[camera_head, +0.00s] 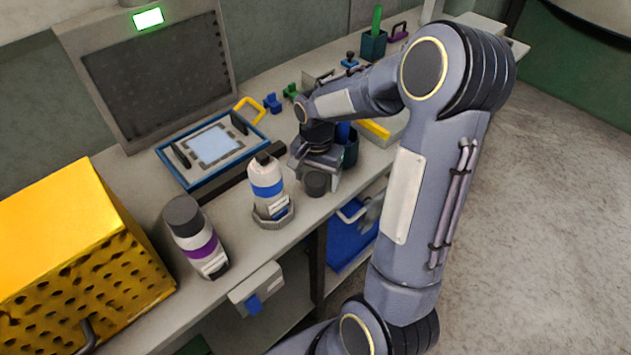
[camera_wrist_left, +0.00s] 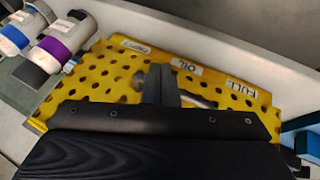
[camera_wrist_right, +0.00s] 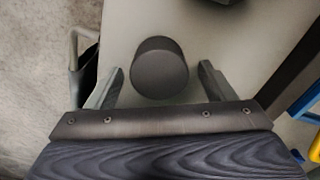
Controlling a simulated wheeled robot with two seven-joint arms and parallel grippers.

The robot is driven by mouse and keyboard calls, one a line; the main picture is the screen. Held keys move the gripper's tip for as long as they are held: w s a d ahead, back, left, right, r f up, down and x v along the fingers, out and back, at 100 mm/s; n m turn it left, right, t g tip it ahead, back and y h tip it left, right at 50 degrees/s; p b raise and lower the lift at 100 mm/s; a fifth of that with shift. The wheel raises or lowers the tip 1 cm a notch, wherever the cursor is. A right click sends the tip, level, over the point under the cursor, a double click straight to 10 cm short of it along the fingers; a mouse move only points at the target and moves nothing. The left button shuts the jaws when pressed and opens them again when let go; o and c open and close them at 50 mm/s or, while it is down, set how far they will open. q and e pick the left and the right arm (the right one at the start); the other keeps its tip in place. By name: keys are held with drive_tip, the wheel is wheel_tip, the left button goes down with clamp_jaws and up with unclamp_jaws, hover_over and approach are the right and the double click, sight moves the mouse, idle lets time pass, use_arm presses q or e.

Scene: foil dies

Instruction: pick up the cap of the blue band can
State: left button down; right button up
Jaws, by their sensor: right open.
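The blue band can (camera_head: 266,183) stands upright in a grey holder on the bench, with a small dark spout on top and no cap on it. It also shows in the left wrist view (camera_wrist_left: 14,40). A dark grey round cap (camera_head: 315,184) sits on the bench to its right. In the right wrist view the cap (camera_wrist_right: 159,68) lies between and just beyond the fingertips of my right gripper (camera_wrist_right: 159,83), which is open and empty. My left gripper (camera_wrist_left: 161,84) has its fingers together over the yellow perforated box, with nothing seen between them.
A purple band can (camera_head: 202,243) with a dark cap stands at the left. The yellow perforated box (camera_head: 85,250) fills the left bench end. A blue-framed tray (camera_head: 213,147) lies behind. A dark blue cup (camera_head: 350,148) stands close beside my right gripper.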

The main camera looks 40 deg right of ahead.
drive_tip(key=shift+f, duration=0.25)
drive_tip(key=c, duration=1.1)
drive_tip(key=shift+r, duration=0.1)
